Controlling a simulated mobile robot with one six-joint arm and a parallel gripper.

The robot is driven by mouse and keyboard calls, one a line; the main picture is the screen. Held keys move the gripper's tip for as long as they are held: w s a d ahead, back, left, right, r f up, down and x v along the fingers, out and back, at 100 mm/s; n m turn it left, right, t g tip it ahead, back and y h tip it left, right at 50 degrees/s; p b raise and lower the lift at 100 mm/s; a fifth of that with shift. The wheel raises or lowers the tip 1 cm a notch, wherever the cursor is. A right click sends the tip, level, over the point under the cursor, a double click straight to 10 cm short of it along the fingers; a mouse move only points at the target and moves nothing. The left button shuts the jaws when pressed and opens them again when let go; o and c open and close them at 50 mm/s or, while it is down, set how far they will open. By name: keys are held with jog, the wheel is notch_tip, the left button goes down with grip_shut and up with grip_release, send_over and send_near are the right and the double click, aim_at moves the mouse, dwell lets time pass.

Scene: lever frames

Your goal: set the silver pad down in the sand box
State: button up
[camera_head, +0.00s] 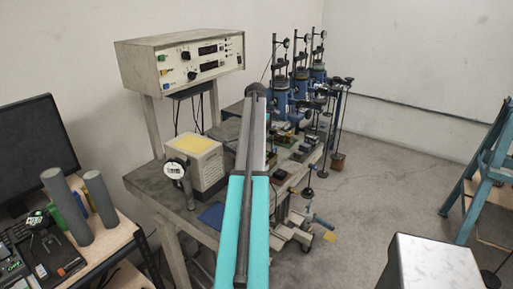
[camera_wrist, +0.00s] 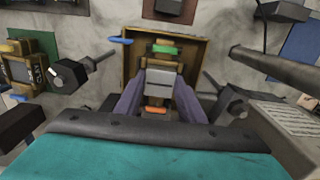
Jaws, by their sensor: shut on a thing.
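The silver pad (camera_wrist: 159,91) is a small grey block between the two fingers of my gripper (camera_wrist: 158,98) in the wrist view. My gripper is shut on it. Behind and around the pad from this view is an open sand-coloured box (camera_wrist: 199,50) with a thin rim, which I take as the sand box. The pad shows in front of the box's opening; I cannot tell its height or whether it touches the floor of the box. Green and orange pieces show beyond and before the pad. In the head view my arm hides the gripper and pad.
A dark rod (camera_wrist: 262,62) lies at right. In the head view, a yellow-topped block (camera_head: 194,158) and dial gauge (camera_head: 175,170) stand left of my arm.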

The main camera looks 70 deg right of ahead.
jog(key=o, duration=1.4)
jog(key=shift+o, duration=0.2)
notch_tip(320, 180, up, 14)
jog(key=b, duration=0.2)
dwell(0.6)
